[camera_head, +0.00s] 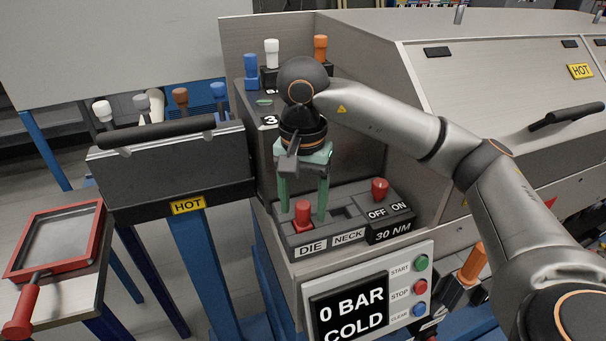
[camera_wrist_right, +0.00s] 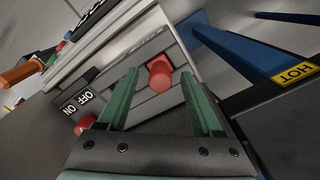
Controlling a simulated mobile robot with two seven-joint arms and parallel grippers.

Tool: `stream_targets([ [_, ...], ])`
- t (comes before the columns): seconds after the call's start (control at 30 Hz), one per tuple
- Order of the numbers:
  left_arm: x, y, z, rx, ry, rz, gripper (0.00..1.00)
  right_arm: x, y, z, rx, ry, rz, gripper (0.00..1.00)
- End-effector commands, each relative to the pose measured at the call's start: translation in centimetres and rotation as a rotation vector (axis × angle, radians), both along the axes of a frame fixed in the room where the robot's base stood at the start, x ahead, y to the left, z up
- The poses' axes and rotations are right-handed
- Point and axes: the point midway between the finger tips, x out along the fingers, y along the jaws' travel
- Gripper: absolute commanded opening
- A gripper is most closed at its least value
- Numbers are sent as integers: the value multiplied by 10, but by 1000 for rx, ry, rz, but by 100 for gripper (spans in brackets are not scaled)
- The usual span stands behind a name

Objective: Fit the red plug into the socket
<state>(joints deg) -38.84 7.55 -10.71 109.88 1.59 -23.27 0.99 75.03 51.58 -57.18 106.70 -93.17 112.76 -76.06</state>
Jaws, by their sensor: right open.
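The red plug (camera_head: 303,213) stands upright on the grey block above the DIE label. It also shows in the right wrist view (camera_wrist_right: 159,75). A dark recess (camera_head: 345,212) lies beside it above the NECK label; I cannot tell which opening is the socket. My right gripper (camera_head: 303,203) points down over the block with its green fingers open, one on each side of the plug. In the right wrist view the plug appears between the two fingertips (camera_wrist_right: 160,80), with no clear contact. My left gripper is in neither view.
A red-knobbed switch (camera_head: 380,188) marked OFF and ON stands right of the recess. A display panel (camera_head: 350,305) with several buttons is below. Coloured plugs stand behind my gripper. A hot-labelled box (camera_head: 170,170) is at left, and a red-framed tray (camera_head: 58,240) is further left.

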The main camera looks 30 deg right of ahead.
Motion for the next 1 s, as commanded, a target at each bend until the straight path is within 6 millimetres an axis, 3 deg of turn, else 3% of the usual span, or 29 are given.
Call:
stream_targets([
  [0.3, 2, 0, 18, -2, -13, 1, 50, 1, 0, 65, 0, -8, -1, 67],
  [0.5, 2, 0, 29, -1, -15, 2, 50, 1, 0, 99, 0, -6, -1, 67],
  [0.7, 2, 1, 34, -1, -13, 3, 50, 0, 0, 117, -1, -4, -1, 67],
  [1.0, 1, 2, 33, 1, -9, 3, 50, 0, 0, 120, 0, -2, 0, 67],
])
